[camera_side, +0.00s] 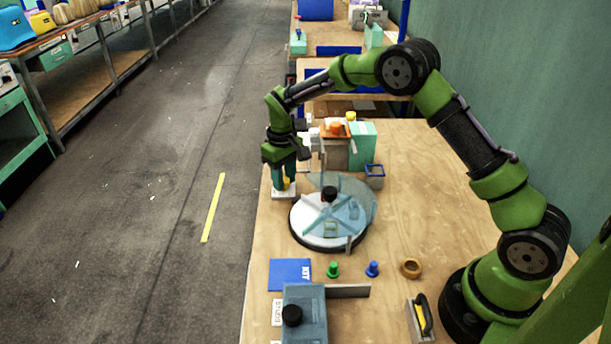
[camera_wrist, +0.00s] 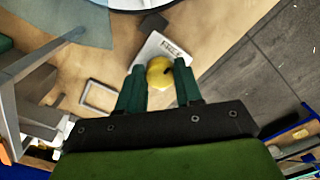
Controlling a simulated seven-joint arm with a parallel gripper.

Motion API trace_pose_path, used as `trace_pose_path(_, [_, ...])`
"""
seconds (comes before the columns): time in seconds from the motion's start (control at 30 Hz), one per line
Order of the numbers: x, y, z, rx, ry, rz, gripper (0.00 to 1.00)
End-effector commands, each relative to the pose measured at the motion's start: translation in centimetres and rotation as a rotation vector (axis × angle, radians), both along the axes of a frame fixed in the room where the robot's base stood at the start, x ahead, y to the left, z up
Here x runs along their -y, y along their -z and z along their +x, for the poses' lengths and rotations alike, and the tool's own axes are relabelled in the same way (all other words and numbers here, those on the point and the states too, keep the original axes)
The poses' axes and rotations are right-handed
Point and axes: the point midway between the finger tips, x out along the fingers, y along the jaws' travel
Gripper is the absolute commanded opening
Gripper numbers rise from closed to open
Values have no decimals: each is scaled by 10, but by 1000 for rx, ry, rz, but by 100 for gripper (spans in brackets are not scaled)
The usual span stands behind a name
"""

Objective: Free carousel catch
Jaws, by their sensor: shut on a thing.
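The carousel (camera_side: 300,238) is a round white disc with upright dividers and a black centre knob (camera_side: 329,194), under a partly clear cover. Just behind its left side, near the table's left edge, is the catch: a yellow knob (camera_wrist: 159,72) on a white plate (camera_wrist: 150,52) with lettering that seems to read FREE. The plate also shows in the side view (camera_side: 284,195). My gripper (camera_side: 284,182) points down over the plate with its green fingers shut on the yellow knob. In the wrist view my gripper (camera_wrist: 160,80) has a finger on either side of the knob.
A mint-and-brown press (camera_side: 362,146) with orange and yellow knobs stands behind the carousel. In front are a blue mat (camera_side: 290,274), green (camera_side: 333,269) and blue (camera_side: 372,269) pegs, a ring (camera_side: 411,268) and a blue-grey box (camera_side: 305,315).

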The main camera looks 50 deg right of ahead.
Motion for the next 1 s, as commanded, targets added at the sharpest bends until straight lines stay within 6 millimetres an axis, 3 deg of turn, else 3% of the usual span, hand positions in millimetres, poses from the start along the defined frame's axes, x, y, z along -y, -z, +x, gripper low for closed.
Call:
trace_pose_path(0.03, [0,1,0,-1,-4,-1,4])
trace_pose_path(0.07, [0,1,0,-1,-4,-1,36])
trace_pose_path(0.23, [0,0,0,-1,-3,-1,60])
trace_pose_path(0.53, [0,-2,0,0,-1,-1,60])
trace_pose_path(0.67, [0,-14,1,4,-1,-1,60])
trace_pose_path(1.0, [0,-92,1,6,-1,-1,60])
